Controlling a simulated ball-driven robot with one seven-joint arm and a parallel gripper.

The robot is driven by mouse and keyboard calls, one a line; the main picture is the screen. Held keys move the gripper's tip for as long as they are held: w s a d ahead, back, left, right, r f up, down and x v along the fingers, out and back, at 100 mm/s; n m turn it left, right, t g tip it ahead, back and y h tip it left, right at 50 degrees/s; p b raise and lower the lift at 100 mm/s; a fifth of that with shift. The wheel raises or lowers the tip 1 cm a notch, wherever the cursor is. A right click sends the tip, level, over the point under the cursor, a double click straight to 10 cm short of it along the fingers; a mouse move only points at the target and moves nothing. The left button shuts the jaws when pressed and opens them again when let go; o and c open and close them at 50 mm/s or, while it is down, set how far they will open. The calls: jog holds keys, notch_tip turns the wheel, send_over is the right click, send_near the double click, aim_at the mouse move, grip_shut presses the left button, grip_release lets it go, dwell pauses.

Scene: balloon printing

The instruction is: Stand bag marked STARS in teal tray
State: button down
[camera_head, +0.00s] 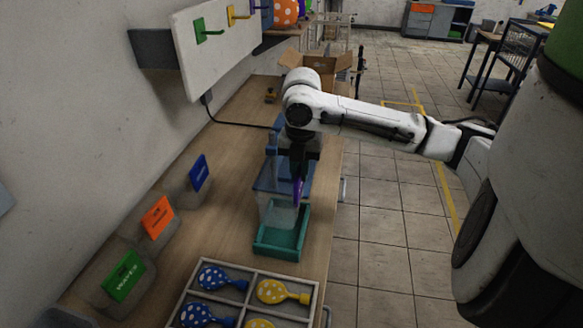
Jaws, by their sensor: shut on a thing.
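My gripper (299,172) points down over the far part of the teal tray (276,251). It is shut on a bag with a purple card top (298,191), seen nearly edge-on, so no writing on it can be read. The bag's clear body (282,214) hangs below the card, roughly upright, in or just above the tray. I cannot tell whether its bottom touches the tray floor.
A divided box of dotted balloons (243,288) lies in front of the tray. A blue device (267,178) stands behind it. An open carton (318,68) is farther back.

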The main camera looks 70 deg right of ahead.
jog(key=shift+f+b, duration=3.75)
jog(key=shift+f, duration=1.45)
jog(key=c, duration=1)
grip_release()
jog(key=shift+s+r, duration=0.1)
jog(key=s+r+p, duration=0.1)
jog(key=r, duration=0.1)
jog(key=s+r+p, duration=0.1)
jog(key=r+p, duration=0.1)
jog(key=s+r+p, duration=0.1)
jog(key=r+p, duration=0.1)
jog(key=shift+d+r, duration=0.15)
jog(key=shift+r, duration=0.25)
